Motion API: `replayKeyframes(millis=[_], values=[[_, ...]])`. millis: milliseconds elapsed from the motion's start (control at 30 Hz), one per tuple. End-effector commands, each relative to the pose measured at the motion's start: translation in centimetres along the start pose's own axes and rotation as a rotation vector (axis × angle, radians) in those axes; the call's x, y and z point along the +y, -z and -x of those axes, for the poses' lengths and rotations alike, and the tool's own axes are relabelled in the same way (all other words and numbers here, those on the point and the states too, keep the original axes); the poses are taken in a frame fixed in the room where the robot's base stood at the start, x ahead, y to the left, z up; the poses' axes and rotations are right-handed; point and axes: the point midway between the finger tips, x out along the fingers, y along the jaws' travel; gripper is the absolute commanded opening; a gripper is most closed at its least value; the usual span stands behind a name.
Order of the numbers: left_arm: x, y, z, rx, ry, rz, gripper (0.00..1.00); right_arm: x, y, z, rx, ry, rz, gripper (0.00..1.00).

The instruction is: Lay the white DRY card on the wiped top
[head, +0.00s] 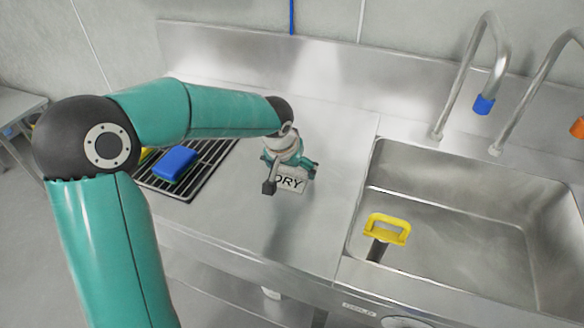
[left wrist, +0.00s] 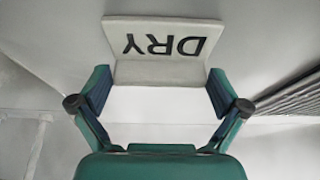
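The white DRY card (head: 289,184) shows in the head view over the steel top (head: 335,160), between the drying rack and the sink. It is a bent card with black letters, which read upside down in the left wrist view (left wrist: 162,43). My left gripper (head: 291,180) has its fingers wide apart at the card's two side edges. In the left wrist view my left gripper (left wrist: 161,88) shows no clear gap between fingers and card. The card seems held slightly above the top; its lower edge is hard to judge. My right gripper is not in view.
A blue sponge (head: 175,164) lies on the black rack (head: 206,165) at left. The steel top around the card is clear.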

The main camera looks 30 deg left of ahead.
Motion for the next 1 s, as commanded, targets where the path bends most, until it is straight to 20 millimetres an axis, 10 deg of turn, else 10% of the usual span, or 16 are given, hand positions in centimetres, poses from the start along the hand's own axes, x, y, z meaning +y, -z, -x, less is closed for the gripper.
replayKeyframes(millis=[433,1000], values=[[0.0,0.1,1.3,0.004,0.000,0.002,1.00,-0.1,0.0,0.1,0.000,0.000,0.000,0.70],[0.0,0.1,11.2,0.002,0.000,0.001,1.00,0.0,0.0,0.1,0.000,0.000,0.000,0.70]])
